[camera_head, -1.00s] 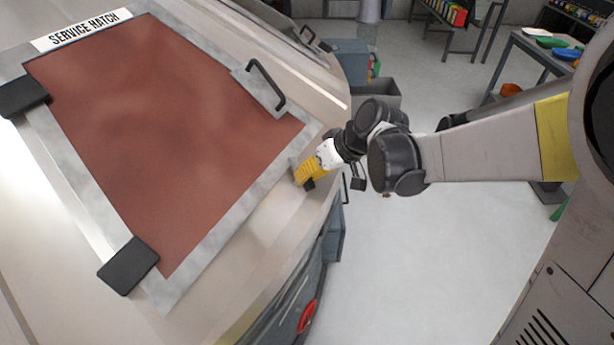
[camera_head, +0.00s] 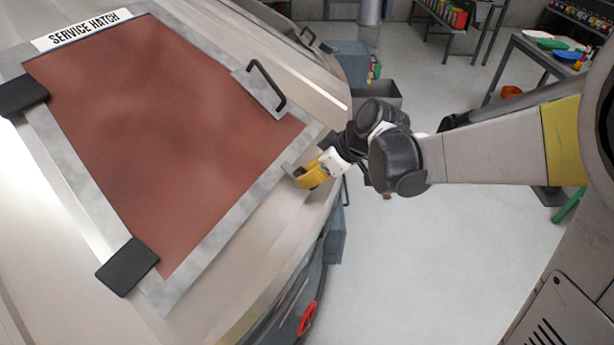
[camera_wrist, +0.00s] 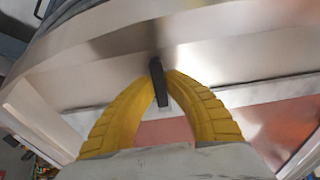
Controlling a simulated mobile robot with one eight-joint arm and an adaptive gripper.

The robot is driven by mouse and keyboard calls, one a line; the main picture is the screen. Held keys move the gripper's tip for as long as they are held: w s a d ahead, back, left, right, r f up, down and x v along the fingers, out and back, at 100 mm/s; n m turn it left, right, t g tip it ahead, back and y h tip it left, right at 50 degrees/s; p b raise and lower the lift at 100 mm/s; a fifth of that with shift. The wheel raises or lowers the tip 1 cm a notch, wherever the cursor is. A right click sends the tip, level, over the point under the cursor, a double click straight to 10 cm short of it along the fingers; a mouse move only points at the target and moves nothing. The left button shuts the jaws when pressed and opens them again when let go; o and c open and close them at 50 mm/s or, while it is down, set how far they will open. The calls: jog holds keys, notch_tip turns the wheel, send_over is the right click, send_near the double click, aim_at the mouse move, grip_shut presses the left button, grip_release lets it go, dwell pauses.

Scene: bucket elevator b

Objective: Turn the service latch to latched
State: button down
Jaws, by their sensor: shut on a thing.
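The service hatch (camera_head: 150,130) is a reddish-brown panel in a grey frame on the pale machine body, with its lid lying flat. My gripper (camera_head: 302,176) has yellow fingers and is at the hatch's right edge, below the black handle. In the wrist view my gripper (camera_wrist: 160,78) is shut on a small dark bar, the service latch (camera_wrist: 158,84). The latch stands between the two fingertips and its lower end shows between the fingers. In the head view the fingers mostly hide the latch, so its exact angle is hard to tell.
A black handle (camera_head: 268,86) sits on a grey plate at the hatch's upper right edge. Black hinges (camera_head: 127,266) are on the left side. A red handwheel (camera_head: 307,318) is low on the machine.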

jog(key=c, duration=1.4)
grip_release()
jog(key=v, duration=1.2)
jog(key=shift+a, duration=0.1)
jog(key=s+d+f+m+t+h+b, duration=0.1)
jog(key=s+d+f+m+h+b, duration=0.1)
jog(key=s+d+f+m, duration=0.1)
jog(key=s+d+f+m+t+h+b, duration=0.1)
jog(key=s+d+f+m+h+b, duration=0.1)
jog(key=s+d+f+m+b, duration=0.1)
jog(key=s+d+f+m+t+h+b, duration=0.1)
jog(key=s+d+f+m+h+b, duration=0.1)
jog(key=s+f+m, duration=0.3)
jog(key=shift+s+d+m+b, duration=0.2)
jog(key=shift+s+d+b, duration=0.2)
jog(key=shift+s, duration=0.35)
jog(key=shift+s+d+m+b, duration=0.25)
jog(key=shift+s+d, duration=0.25)
jog(key=shift+s, duration=0.3)
